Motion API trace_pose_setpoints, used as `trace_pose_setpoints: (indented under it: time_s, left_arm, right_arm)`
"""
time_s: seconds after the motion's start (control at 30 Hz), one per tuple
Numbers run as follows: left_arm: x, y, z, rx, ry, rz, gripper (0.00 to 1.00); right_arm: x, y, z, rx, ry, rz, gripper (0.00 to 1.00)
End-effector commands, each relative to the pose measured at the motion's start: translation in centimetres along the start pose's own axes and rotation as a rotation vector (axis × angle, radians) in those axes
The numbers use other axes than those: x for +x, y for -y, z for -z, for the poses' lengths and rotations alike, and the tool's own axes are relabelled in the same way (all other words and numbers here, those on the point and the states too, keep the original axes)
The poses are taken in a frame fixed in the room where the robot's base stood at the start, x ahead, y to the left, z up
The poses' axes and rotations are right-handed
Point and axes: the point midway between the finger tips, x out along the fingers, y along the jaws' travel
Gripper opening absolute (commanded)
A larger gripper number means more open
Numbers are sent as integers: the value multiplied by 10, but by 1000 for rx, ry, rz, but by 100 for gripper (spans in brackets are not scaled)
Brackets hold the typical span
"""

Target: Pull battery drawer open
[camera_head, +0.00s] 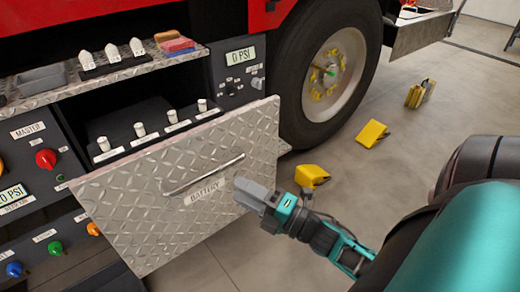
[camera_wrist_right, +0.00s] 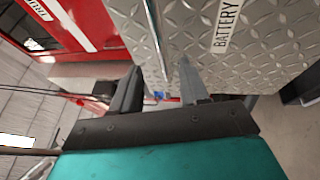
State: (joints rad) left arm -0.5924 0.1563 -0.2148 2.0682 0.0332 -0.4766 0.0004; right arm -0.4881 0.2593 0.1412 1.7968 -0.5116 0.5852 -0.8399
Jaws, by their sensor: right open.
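The battery drawer's diamond-plate front (camera_head: 125,205), labelled BATTERY, stands out from the truck's side panel in the head view, with a dark interior holding white-capped posts behind its top edge. A slim metal handle (camera_head: 203,175) crosses the front above the label. My right gripper (camera_head: 254,190) is just right of the label, near the front's surface. In the right wrist view, the jaws (camera_wrist_right: 160,88) are apart, and the handle bar (camera_wrist_right: 155,40) runs up from the space between them. I cannot tell whether a finger touches it. My left gripper is not in view.
A control panel with coloured knobs (camera_head: 46,158) is at the left. A diamond-plate shelf (camera_head: 110,75) with small items is above. A large tyre (camera_head: 290,80) stands behind to the right. Yellow wheel chocks (camera_head: 371,133) and (camera_head: 311,176) lie on the open grey floor.

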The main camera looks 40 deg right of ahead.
Motion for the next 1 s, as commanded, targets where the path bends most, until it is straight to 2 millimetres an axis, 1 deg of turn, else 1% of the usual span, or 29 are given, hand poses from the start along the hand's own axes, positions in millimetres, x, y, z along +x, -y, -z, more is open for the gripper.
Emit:
trace_pose_setpoints:
  time_s: [0.03, 0.1, 0.2, 0.3, 0.9, 1.0]
  left_arm:
    - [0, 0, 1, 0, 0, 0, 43]
    - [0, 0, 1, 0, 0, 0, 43]
    - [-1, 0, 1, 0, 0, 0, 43]
    - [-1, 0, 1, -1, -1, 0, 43]
    - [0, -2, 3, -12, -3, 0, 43]
    - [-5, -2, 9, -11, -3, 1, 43]
  right_arm:
    - [-11, 0, 0, 1, 2, 4, 44]
    - [-21, 0, 0, 0, 1, 2, 44]
    - [-32, 0, 0, -1, 1, 0, 44]
    - [-38, -1, 0, -1, 0, -1, 44]
    - [-39, -1, 0, 1, 1, -1, 44]
    - [-36, -5, 0, 59, 25, 16, 44]
